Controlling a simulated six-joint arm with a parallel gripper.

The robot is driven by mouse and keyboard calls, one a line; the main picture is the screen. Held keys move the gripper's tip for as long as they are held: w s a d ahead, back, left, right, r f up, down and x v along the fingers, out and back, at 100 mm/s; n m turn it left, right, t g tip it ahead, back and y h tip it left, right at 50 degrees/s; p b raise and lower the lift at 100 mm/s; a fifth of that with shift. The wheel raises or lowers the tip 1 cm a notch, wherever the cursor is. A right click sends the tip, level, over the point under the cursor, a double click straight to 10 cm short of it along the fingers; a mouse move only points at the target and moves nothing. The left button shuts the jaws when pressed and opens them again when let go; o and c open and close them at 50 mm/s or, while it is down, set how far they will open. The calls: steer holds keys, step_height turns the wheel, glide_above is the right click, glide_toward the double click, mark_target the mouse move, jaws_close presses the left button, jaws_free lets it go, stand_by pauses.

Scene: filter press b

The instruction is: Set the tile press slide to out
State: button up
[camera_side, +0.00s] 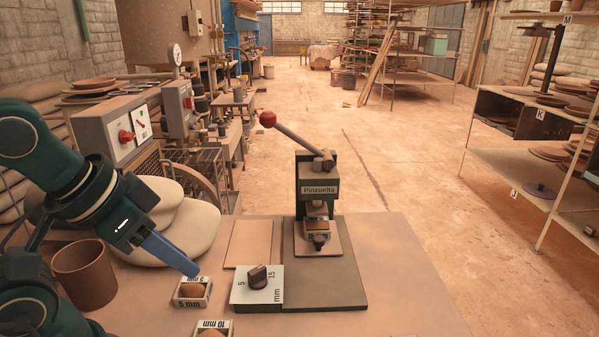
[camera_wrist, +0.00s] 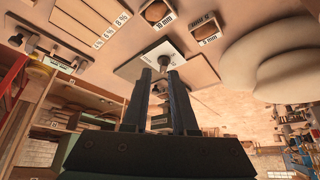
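The tile press (camera_side: 318,188), dark grey-green and labelled "Pinzuelta", stands upright on a dark base plate (camera_side: 325,292). Its lever with a red ball (camera_side: 268,119) points up to the left. A small holder with a brown tile (camera_side: 316,230) sits low at the press's front, near the ram; I cannot tell exactly how far the slide stands out. My gripper (camera_side: 190,270) is left of the press, low over the table, apart from it. In the wrist view its two fingers (camera_wrist: 160,76) are apart with nothing between them.
A 5 mm tray (camera_side: 192,292) is just below my fingertips, and a 10 mm tray (camera_side: 213,328) is nearer. A brown pot (camera_side: 84,274) stands left. The table's right side is clear.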

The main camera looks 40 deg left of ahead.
steer(key=shift+o, duration=0.4)
steer(key=w+r+t, duration=0.1)
steer(key=w+r, duration=0.4)
steer(key=w, duration=0.2)
steer(key=shift+w+r, duration=0.2)
steer(key=g, duration=0.2)
glide_above(319, 238)
steer(key=s, duration=0.2)
step_height(319, 238, down, 12)
steer(key=shift+s+f, duration=0.2)
steer(key=shift+f, duration=0.3)
steer(key=shift+x, duration=2.4)
steer(key=shift+s, duration=0.1)
jaws_close()
